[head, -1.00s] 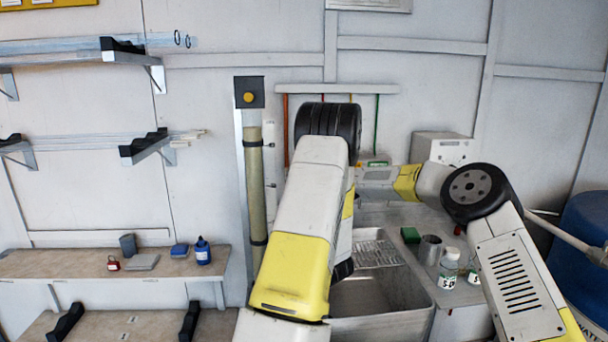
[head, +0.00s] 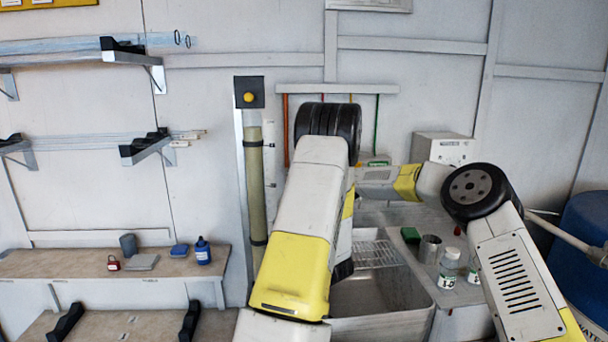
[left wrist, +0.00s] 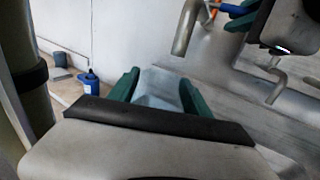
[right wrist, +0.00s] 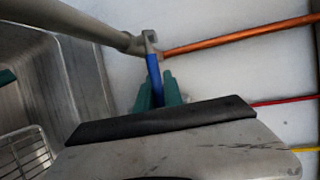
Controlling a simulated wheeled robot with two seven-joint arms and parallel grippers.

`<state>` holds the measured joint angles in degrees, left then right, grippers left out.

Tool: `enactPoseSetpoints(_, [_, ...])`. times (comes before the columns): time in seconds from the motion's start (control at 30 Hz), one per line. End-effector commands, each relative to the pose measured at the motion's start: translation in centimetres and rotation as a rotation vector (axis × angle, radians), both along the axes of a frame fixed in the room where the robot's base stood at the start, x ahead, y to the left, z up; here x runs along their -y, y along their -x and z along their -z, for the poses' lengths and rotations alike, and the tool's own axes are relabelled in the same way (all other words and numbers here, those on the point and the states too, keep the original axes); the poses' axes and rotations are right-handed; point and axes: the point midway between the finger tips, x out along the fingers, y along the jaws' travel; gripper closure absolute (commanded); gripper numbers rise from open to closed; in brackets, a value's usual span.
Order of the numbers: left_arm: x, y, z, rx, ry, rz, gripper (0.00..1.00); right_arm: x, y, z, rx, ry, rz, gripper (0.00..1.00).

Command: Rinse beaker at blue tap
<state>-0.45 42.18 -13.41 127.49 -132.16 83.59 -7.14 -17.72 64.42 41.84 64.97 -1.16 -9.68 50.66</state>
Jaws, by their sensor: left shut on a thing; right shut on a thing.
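A clear, faint beaker (left wrist: 158,88) shows in the left wrist view between the green fingers of my left gripper (left wrist: 158,97), which is shut on it. A bent metal spout (left wrist: 186,28) ends just above it in the picture; I cannot tell whether it is directly over the beaker, and no water stream is clear. In the right wrist view my right gripper (right wrist: 157,92) is shut on the blue tap handle (right wrist: 153,72). This blue handle (left wrist: 234,9) also shows at the top of the left wrist view. In the head view both grippers are hidden behind my arms.
The metal sink (head: 385,326) lies below, with a wire rack (head: 374,254) at its back. A second spout (left wrist: 277,84) stands nearby. A metal cup (head: 429,248), a green sponge (head: 410,235) and bottles (head: 448,268) stand right of the sink. A shelf (head: 85,268) is at left.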

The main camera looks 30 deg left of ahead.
Motion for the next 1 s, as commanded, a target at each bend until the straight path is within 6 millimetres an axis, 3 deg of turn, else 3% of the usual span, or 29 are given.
enactPoseSetpoints(1.0, [0.0,0.0,-0.02,0.0,0.0,0.0,0.85,-0.13,0.57,0.13,-0.001,0.005,0.04,1.0])
